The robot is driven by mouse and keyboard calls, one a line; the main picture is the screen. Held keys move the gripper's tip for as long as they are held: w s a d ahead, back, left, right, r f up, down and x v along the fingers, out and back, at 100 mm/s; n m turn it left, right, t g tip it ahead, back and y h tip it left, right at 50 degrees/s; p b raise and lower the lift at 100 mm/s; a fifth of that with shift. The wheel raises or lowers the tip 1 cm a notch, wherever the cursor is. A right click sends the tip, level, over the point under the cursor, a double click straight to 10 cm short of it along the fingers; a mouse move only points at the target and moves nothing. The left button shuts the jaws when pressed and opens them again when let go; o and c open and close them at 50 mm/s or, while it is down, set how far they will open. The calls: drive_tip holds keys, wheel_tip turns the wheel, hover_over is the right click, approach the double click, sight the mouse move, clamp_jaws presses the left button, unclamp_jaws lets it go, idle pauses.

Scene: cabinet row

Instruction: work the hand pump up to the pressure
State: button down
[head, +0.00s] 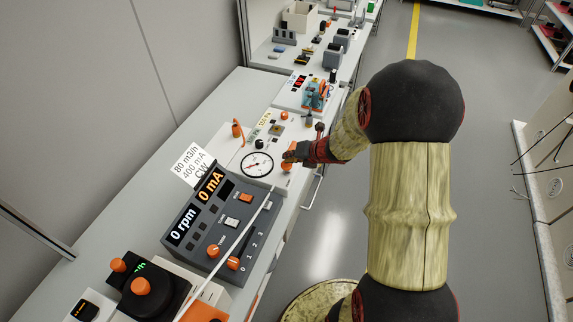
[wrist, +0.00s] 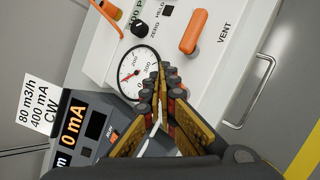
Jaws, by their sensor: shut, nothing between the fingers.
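The pump panel is a white unit with a round gauge (head: 257,165) that has a dark rim and a red mark; it also shows in the wrist view (wrist: 132,72). I cannot read the needle surely. One orange lever (head: 237,129) stands left of the gauge in the head view. An orange handle (wrist: 195,32) lies beside the printed word VENT in the wrist view. My gripper (head: 290,156) is shut and empty; in the wrist view its fingertips (wrist: 160,68) overlap the gauge's right edge, apart from the orange handle. Their height above the panel is unclear.
A grey control box (head: 215,222) showing 0 rpm and 0 mA stands nearer, with a card (head: 190,166) reading 80 m3/h, 400 mA, CW. A black device with orange knobs (head: 147,290) is nearer still. A door handle (wrist: 262,90) sticks out at the cabinet front.

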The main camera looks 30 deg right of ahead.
drive_tip(key=shift+f+b, duration=1)
drive_tip(key=shift+f, duration=0.15)
idle(1.0)
drive_tip(key=shift+r, duration=0.1)
drive_tip(key=shift+r+p, duration=1.35)
drive_tip(key=shift+r, duration=0.1)
wheel_tip(320, 180, up, 5)
drive_tip(key=p, duration=0.4)
drive_tip(key=shift+r, duration=0.1)
idle(0.5)
